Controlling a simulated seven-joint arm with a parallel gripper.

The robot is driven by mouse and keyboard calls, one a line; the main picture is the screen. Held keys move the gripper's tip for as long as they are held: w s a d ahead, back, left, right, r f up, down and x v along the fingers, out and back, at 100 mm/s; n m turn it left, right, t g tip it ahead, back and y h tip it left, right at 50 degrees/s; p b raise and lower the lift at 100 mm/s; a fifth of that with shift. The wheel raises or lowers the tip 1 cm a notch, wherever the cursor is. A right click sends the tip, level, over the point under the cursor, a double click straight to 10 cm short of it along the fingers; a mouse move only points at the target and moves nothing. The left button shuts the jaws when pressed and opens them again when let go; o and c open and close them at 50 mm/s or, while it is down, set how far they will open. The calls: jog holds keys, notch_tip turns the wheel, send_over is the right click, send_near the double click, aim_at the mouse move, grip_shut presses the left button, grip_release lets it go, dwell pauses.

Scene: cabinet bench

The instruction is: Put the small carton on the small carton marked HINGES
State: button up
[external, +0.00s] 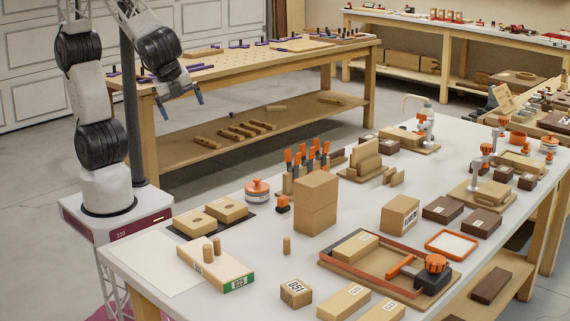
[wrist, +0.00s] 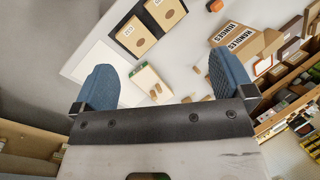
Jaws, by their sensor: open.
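My gripper (external: 180,93) is open and empty, high at the left, away from the cartons. Its fingers (wrist: 154,84) are spread wide in the wrist view.
A rack of orange-handled tools (external: 307,158) and a lidded jar (external: 257,191) stand near the stack. A green-edged board (external: 215,268) with pegs lies front left. A framed tray (external: 330,262) with a clamp is at front right.

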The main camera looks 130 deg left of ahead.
jog(key=s+d+r+n+t+h, duration=0.1)
jog(key=s+d+n+h, duration=0.3)
jog(key=s, duration=0.8)
jog(key=shift+s+d+r+n+t, duration=0.2)
jog(key=shift+d+n+t, duration=0.4)
jog(key=shift+d+t, duration=0.3)
